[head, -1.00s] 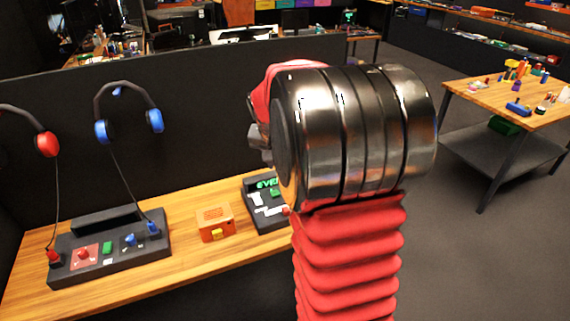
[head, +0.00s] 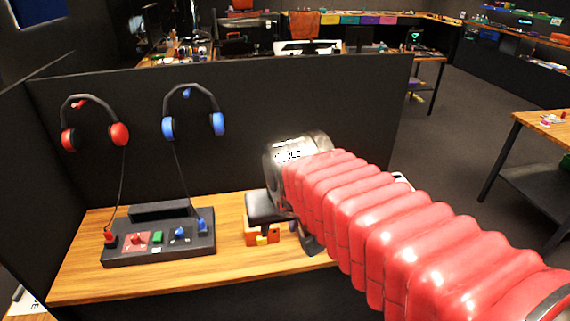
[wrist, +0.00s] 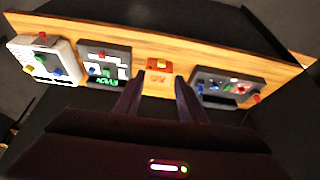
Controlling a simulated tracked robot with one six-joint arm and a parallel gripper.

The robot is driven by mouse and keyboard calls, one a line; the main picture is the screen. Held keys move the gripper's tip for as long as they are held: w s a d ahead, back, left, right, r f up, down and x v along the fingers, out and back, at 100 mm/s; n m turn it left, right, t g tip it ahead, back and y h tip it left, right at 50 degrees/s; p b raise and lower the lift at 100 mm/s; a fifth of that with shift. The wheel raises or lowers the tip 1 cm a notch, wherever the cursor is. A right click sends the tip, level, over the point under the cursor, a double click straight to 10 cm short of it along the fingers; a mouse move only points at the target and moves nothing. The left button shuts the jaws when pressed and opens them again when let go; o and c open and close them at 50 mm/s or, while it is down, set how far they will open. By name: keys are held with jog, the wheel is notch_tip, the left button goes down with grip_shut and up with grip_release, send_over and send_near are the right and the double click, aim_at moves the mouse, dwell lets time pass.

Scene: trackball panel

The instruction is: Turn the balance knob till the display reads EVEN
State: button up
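My gripper (wrist: 158,78) is open and empty in the wrist view, its two dark fingers apart in front of the orange box. In the head view, my gripper (head: 267,207) is a dark shape over that box. A dark panel (wrist: 124,56) with white tracks shows in the wrist view, left of my fingers. Its display (wrist: 106,82) has green letters, upside down, resembling EVEN but too small to read surely. My arm mostly hides this panel in the head view. A headphone panel (head: 188,246) carries red and blue controls. I cannot tell which control is the balance knob.
The orange box (head: 249,236) stands between the panels. A white panel (wrist: 58,70) with coloured balls or knobs is at the wrist view's left. Red headphones (head: 119,134) and blue headphones (head: 218,124) hang on the dark partition (head: 300,95). The wooden bench (head: 190,283) is clear in front.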

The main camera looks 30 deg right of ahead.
jog(key=s+a+f+n+y, duration=0.1)
jog(key=s+a+n, duration=0.1)
jog(key=s+a, duration=0.3)
jog(key=shift+s+a+f+n+t, duration=0.2)
jog(key=shift+s+n+t, duration=0.15)
jog(key=shift+s, duration=0.45)
jog(key=shift+c, duration=0.7)
